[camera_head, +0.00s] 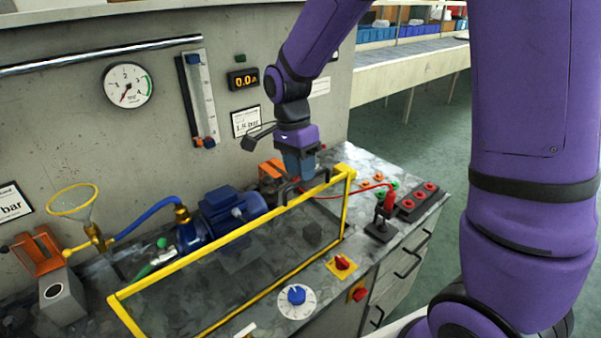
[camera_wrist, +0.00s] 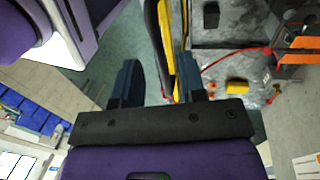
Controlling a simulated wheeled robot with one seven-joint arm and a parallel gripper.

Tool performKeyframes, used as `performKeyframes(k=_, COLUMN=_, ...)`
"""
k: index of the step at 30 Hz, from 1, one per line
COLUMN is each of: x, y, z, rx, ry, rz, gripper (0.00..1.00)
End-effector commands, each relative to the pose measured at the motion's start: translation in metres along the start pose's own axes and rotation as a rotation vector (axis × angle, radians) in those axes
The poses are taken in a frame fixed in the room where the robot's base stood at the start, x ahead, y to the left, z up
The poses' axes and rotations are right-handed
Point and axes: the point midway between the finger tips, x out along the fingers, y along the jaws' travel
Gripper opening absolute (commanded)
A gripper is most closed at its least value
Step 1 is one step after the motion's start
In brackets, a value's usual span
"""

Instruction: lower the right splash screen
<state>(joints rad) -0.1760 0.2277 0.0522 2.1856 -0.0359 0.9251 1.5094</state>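One splash screen (camera_head: 236,237), a clear panel in a yellow frame, stands up along the front of the bench in the head view. A dark handle (camera_head: 288,190) sits on its top bar, toward the right end. My gripper (camera_head: 302,177) is at the top bar beside this handle, pointing down, and partly hides it. In the wrist view, the two blue fingers of my gripper (camera_wrist: 159,84) stand apart, with the yellow frame (camera_wrist: 167,45) and the dark handle (camera_wrist: 152,30) seen between and beyond them. I cannot tell whether the fingers touch the handle.
Behind the screen are a blue pump (camera_head: 228,210), a blue hose (camera_head: 145,216) and a funnel (camera_head: 75,205). A blue dial (camera_head: 296,295) and a red knob (camera_head: 342,263) sit in front. A red-socketed box (camera_head: 416,200) is at right. Green floor (camera_head: 425,130) lies beyond the bench.

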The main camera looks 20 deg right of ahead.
Motion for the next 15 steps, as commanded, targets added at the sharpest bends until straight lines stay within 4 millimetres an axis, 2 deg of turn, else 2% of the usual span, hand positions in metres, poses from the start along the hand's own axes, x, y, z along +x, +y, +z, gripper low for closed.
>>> performKeyframes(k=6, x=0.015, y=0.0, z=0.0, rx=0.0, ry=0.0, rz=0.0, gripper=0.38)
performKeyframes(k=14, x=0.016, y=0.0, z=0.0, rx=0.0, ry=0.0, rz=-0.001, gripper=0.38)
performKeyframes(k=15, x=0.016, y=0.0, z=0.0, rx=0.0, ry=0.0, rz=-0.001, gripper=0.36)
